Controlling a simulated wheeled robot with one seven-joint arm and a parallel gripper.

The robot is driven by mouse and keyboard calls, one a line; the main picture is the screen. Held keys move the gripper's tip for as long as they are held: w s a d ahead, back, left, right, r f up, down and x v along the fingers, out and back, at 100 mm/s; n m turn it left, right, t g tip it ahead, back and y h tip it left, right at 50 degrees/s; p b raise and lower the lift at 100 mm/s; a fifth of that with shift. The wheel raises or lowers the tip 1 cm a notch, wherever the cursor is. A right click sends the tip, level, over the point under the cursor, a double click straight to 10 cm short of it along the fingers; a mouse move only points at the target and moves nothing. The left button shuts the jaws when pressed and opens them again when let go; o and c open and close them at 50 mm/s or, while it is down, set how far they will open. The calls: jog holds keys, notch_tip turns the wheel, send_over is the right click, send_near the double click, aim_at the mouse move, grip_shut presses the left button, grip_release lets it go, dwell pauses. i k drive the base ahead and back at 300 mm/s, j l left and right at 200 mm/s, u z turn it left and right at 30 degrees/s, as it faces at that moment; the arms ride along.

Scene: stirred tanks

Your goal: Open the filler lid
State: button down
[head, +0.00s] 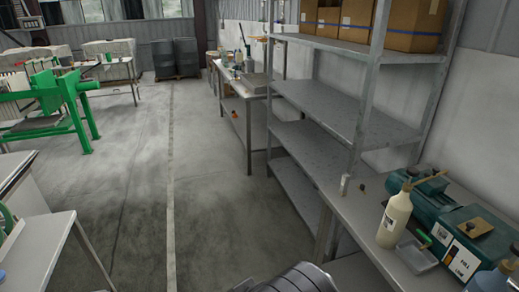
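A teal machine housing (450,240) stands on the bench at the lower right, with a white plate marked FULL and LOW on its front. A small brown cap-like piece (474,227) sits on its top; I cannot tell for sure whether it is the filler lid, but it looks flat and in place. A darker teal motor-like body (420,203) lies behind it. A cream bottle (395,218) stands upright in front of that body. My gripper is not in view; a grey ribbed part at the bottom edge seems to be mine.
A clear tray (415,257) lies in front of the housing, with a green-handled item (424,238) beside it. A grey shelf rack (315,135) rises beyond the bench (372,222). A wide floor aisle (215,190) is clear. A green frame (60,90) stands at left.

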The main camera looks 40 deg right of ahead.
aim_at(476, 226)
jog(key=z, duration=3)
jog(key=i+j+u, duration=0.25)
jog(key=i, duration=0.25)
jog(key=i+j+u, duration=0.25)
jog(key=i, duration=0.25)
jog(key=l, duration=0.1)
